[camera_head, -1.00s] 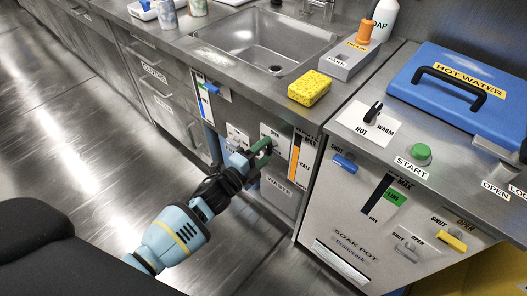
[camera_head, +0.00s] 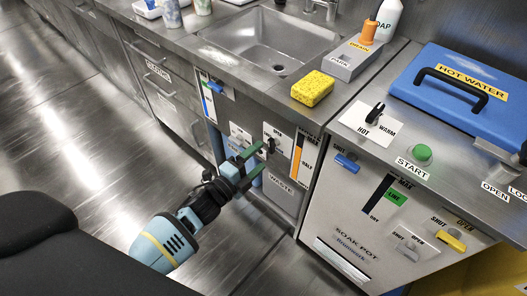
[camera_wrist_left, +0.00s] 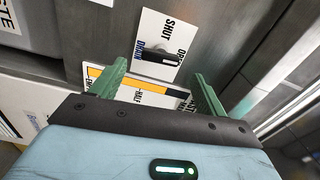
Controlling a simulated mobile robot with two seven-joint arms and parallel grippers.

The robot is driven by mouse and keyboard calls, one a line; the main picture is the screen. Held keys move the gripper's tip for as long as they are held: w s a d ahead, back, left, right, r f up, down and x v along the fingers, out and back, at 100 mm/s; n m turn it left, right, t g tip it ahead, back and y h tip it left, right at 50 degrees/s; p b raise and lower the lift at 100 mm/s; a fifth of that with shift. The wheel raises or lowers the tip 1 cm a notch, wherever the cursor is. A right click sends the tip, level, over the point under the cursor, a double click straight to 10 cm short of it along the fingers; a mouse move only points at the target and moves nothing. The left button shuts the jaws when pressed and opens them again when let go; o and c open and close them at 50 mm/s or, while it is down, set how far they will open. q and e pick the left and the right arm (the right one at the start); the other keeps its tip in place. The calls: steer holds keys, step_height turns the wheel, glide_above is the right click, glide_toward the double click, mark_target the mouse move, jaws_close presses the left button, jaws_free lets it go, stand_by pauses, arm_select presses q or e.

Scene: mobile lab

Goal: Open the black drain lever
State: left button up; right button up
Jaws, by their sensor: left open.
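The black drain lever (camera_head: 271,146) sits on a white plate (camera_head: 284,138) on the cabinet front below the sink. In the left wrist view the lever (camera_wrist_left: 158,57) lies lengthwise between the small DRAIN label and the partly hidden OPEN label; SHUT is printed to one side. My left gripper (camera_head: 259,160) is in front of the plate with its green fingers spread. In the left wrist view the fingers (camera_wrist_left: 160,70) stand one on each side of the lever, with nothing seen gripped between them. I cannot tell whether a finger touches it. My right gripper is not in view.
A second white plate (camera_head: 240,132) is left of the drain plate. An orange level gauge (camera_head: 297,158) is to its right, a WASTE panel (camera_head: 280,190) below. The sponge (camera_head: 312,88) lies on the counter above. The floor (camera_head: 75,165) is clear on the left.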

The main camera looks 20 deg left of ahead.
arm_select(q)
steer(key=v, duration=0.3)
steer(key=shift+s+a, duration=0.1)
steer(key=shift+s, duration=0.15)
stand_by(1.1)
